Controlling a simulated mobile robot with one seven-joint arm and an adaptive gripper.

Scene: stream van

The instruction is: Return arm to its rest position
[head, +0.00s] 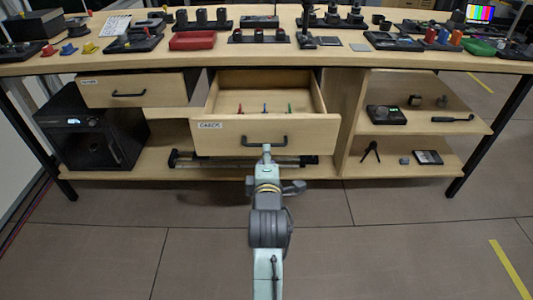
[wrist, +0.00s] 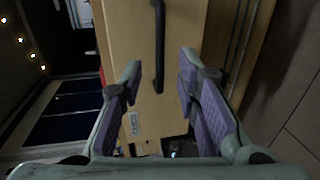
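My arm reaches forward from the bottom of the head view to the front of an open wooden drawer (head: 220,138). My gripper (head: 266,150) is at the drawer's black handle (head: 276,141) and partly hides it. In the wrist view my gripper (wrist: 160,70) is open, its purple-padded fingers apart. The handle (wrist: 158,40) runs between the fingertips in the picture, with no finger clearly touching it. Nothing is held.
The drawer sticks out under the bench (head: 350,62) and holds several small coloured items. A second drawer (head: 150,92) at left is slightly out. A black box (head: 85,130) stands below it. Shelves (head: 425,122) are at right. The floor in front is clear.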

